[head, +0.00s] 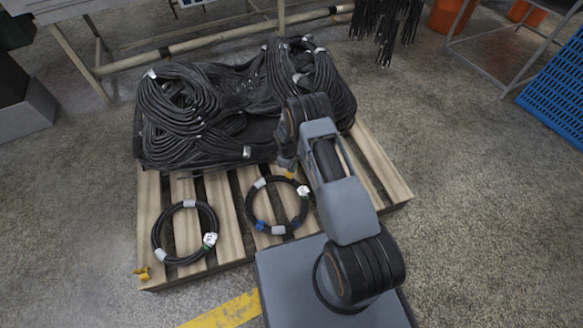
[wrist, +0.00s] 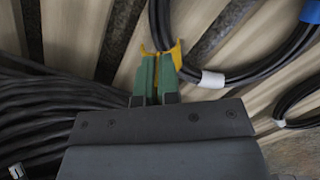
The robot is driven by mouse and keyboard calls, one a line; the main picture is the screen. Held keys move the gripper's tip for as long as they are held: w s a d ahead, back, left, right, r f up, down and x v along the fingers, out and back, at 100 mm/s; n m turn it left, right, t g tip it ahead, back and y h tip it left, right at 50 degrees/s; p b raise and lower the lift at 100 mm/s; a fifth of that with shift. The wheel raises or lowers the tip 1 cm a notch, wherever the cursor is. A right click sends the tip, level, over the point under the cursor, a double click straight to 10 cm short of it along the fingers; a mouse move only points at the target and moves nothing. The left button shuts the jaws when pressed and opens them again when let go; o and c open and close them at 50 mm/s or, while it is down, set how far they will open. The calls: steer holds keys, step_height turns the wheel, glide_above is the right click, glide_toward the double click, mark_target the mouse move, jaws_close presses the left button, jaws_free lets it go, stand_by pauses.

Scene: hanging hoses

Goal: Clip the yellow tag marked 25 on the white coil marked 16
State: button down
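My gripper (wrist: 156,80) has green fingers closed on a yellow tag (wrist: 161,50). The tag's forked end is at the black hose of a coil (wrist: 157,25); I cannot tell whether it is clipped around it. In the head view the yellow tag (head: 290,173) shows at the upper edge of the right coil (head: 250,207), below my gripper (head: 286,163). This coil has white and blue bands and a white label (head: 303,190). The left coil (head: 157,235) has white bands and a white label with green (head: 210,240). Both coils are black; no number is legible.
The coils lie on a wooden pallet (head: 220,205) before a large heap of black hoses (head: 195,110). Another yellow piece (head: 142,272) lies at the pallet's front left corner. A metal frame (head: 190,42) stands behind. Grey floor is open to the left and right.

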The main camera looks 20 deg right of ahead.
mark_target(293, 181)
steer(key=shift+f+b, duration=1.85)
steer(key=shift+f, duration=0.1)
steer(key=shift+f+b, duration=0.4)
steer(key=shift+b, duration=0.05)
stand_by(0.4)
steer(key=shift+f+b, duration=0.75)
steer(key=shift+f, duration=0.05)
steer(key=shift+f+b, duration=0.55)
steer(key=shift+f, duration=0.1)
stand_by(0.5)
steer(key=c, duration=1.3)
jaws_free()
steer(key=shift+o, duration=0.2)
steer(key=shift+r, duration=0.1)
steer(key=r+p, duration=0.2)
steer(key=r, duration=0.2)
steer(key=w+a+r+p, duration=0.1)
steer(key=r+p, duration=0.1)
steer(key=r, duration=0.3)
steer(key=r+p, duration=0.2)
steer(key=r, duration=0.2)
steer(key=shift+w+a+r, duration=0.15)
steer(key=shift+w+r, duration=0.05)
steer(key=shift+r, duration=0.15)
